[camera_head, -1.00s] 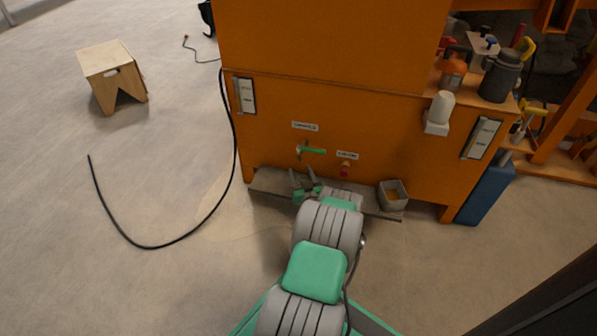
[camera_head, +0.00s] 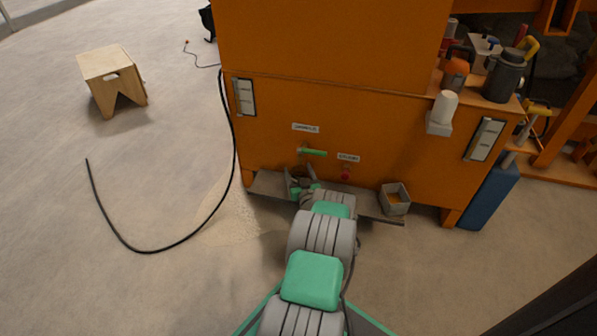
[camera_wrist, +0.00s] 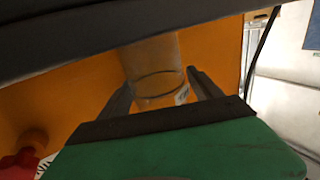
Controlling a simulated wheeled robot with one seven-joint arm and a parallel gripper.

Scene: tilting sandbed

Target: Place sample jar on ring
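My gripper (camera_head: 302,184) is low in front of the orange cabinet, at the grey ledge, in the head view. In the wrist view, its two dark fingers (camera_wrist: 160,88) stand apart on either side of a clear jar (camera_wrist: 155,62), with a dark line around it and a small white label low on its right. The left finger looks close against the jar. Whether both fingers touch it is not clear. In the head view the jar is too small to make out clearly between the fingers. I cannot pick out the ring with certainty.
Above my gripper are a green handle (camera_head: 313,152) and a red knob (camera_head: 346,174). A black cable (camera_head: 150,249) lies left.

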